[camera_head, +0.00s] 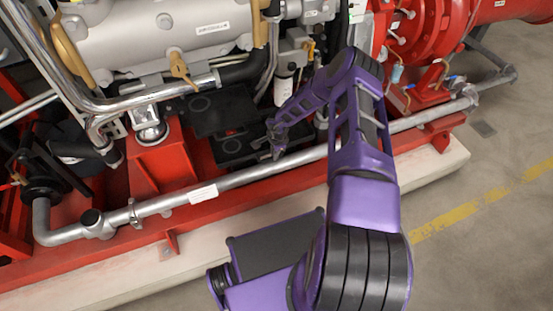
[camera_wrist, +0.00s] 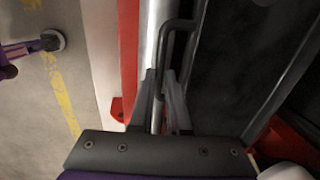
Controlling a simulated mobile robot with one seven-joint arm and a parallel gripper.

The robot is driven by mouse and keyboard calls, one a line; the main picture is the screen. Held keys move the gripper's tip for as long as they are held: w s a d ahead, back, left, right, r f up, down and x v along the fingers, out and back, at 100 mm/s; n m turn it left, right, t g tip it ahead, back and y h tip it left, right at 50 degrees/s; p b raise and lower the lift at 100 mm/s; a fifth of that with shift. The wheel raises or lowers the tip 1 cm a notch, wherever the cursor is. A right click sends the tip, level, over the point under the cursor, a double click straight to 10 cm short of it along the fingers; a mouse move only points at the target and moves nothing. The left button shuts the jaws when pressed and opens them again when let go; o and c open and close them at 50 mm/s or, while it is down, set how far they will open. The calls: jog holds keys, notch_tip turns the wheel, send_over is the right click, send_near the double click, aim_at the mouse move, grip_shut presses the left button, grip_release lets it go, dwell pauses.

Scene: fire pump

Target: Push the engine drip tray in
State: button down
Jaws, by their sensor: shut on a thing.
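The engine drip tray (camera_head: 232,158) is a dark, shallow tray under the engine, behind the silver pipe in the head view. In the wrist view the dark tray (camera_wrist: 235,60) fills the area right of my fingers. A thin, dark bent handle (camera_wrist: 163,42) stands on its near side. My gripper (camera_head: 276,148) reaches down over the pipe to the tray's near edge. In the wrist view my gripper (camera_wrist: 160,85) has its two fingers on either side of the handle bar, shut on it. The exact contact and the tray's far end are hidden.
A long silver pipe (camera_head: 255,171) runs along the red base frame (camera_head: 210,212), close to my gripper. The grey engine (camera_head: 165,35) is above the tray. A red engine mount (camera_head: 162,165) stands to its left. A pale plinth (camera_head: 440,172) edges the open floor.

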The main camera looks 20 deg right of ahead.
jog(key=shift+w+r, duration=0.1)
jog(key=shift+w, duration=0.8)
jog(key=c, duration=0.9)
grip_release()
jog(key=s+r+p, duration=0.1)
jog(key=r, duration=0.4)
jog(key=s+r+p, duration=0.1)
jog(key=r, duration=0.5)
jog(key=s+r+p, duration=0.1)
jog(key=r+p, duration=0.1)
jog(key=r, duration=0.4)
jog(key=shift+s, duration=0.15)
